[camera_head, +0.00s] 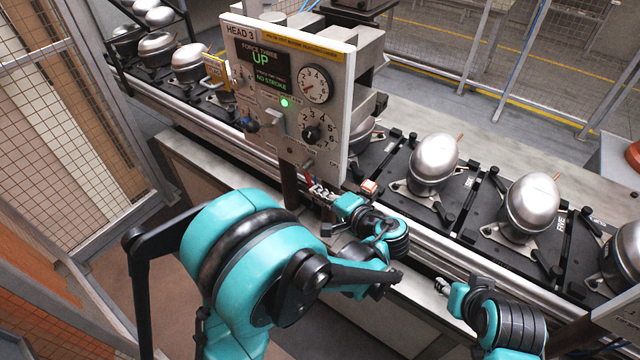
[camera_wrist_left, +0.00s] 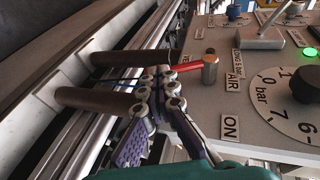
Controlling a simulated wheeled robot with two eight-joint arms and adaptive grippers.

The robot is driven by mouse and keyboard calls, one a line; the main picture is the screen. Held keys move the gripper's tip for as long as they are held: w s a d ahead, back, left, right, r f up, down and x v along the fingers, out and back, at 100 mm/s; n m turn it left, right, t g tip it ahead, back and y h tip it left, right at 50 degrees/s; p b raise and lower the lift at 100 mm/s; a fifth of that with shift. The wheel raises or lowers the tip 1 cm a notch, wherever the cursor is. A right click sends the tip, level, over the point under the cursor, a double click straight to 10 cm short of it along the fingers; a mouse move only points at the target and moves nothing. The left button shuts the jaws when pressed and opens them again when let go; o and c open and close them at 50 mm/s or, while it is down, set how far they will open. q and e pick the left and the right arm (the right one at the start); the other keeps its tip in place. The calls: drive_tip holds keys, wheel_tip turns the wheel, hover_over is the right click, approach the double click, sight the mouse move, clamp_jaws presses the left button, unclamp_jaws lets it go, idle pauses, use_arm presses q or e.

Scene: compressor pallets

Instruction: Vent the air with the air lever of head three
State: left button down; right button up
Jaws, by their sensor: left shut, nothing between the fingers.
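The grey control panel (camera_head: 290,150) marked HEAD 3 stands in the middle of the head view. Its air lever (camera_wrist_left: 187,67) has a red handle and a metal pivot, beside the labels AIR and ON in the left wrist view. In the head view the red lever (camera_head: 307,179) is small at the panel's lower edge. My left gripper (camera_head: 318,190) is shut and empty just below that edge. In the left wrist view its fingertips (camera_wrist_left: 160,78) are close to the handle's free end; I cannot tell whether they touch. My right gripper (camera_head: 441,286) is low at the right, away from the panel.
The panel carries a display (camera_head: 262,67) reading UP and NO STROKE, a gauge (camera_head: 314,85), a black pressure knob (camera_head: 311,134) and a lit green lamp (camera_head: 285,102). Silver compressors (camera_head: 433,163) on black pallets line the conveyor behind. Wire fences (camera_head: 510,40) enclose the area.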

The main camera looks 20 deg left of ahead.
use_arm(q)
drive_tip(key=shift+w+a+f+b, duration=0.25)
drive_tip(key=shift+a+f+b, duration=0.45)
drive_tip(key=shift+a+b, duration=0.2)
use_arm(e)
drive_tip(key=shift+f, duration=1.2)
use_arm(q)
drive_tip(key=shift+a, duration=0.1)
use_arm(e)
drive_tip(key=shift+f, duration=0.1)
use_arm(q)
drive_tip(key=shift+f, duration=0.1)
use_arm(e)
drive_tip(key=shift+s, duration=0.1)
